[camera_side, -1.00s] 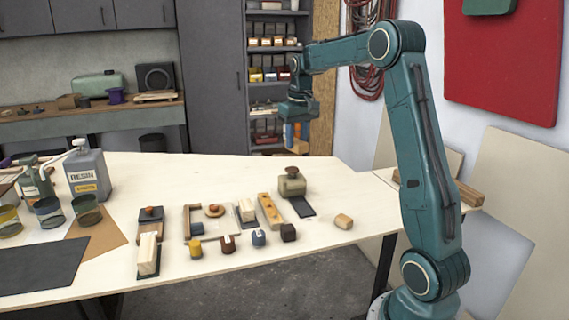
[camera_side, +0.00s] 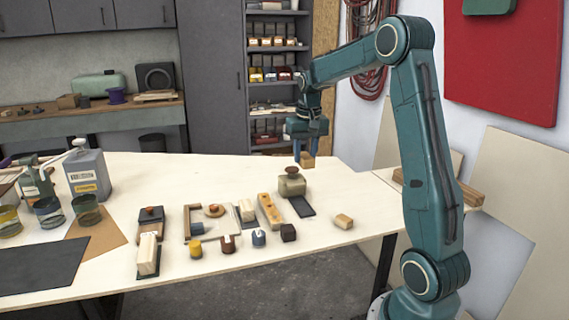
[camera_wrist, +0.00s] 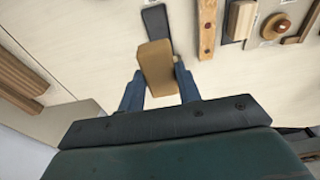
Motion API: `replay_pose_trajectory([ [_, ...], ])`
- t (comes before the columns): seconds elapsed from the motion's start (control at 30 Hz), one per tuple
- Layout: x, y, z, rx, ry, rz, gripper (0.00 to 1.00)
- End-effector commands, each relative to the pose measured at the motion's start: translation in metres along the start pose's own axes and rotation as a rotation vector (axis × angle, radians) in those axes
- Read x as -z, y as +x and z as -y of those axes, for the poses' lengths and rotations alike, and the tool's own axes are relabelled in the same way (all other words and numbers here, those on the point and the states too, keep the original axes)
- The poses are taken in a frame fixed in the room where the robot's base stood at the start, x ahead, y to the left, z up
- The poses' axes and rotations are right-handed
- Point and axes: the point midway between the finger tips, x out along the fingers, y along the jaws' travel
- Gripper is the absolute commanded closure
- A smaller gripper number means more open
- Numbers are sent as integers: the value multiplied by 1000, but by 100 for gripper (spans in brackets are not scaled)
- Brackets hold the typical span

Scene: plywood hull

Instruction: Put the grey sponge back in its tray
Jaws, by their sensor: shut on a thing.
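My gripper (camera_side: 305,156) is shut on a tan block (camera_wrist: 159,68) and holds it above the far right part of the table. The block also shows under the fingers in the side view (camera_side: 308,161). In the wrist view it sits between two blue fingers, its far end overlapping a dark flat pad (camera_wrist: 156,22). I cannot clearly pick out a grey sponge.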

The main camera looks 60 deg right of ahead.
Motion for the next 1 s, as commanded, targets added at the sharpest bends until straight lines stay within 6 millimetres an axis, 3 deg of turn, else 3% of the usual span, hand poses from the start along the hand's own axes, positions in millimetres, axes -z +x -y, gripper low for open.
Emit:
replay_pose_trajectory([
  [0.3, -9, 62, 0, 0, 0, 5, 85],
  [0.5, -12, 92, 0, 0, 0, 3, 85],
  [1.0, -14, 114, 0, 0, 0, 3, 85],
])
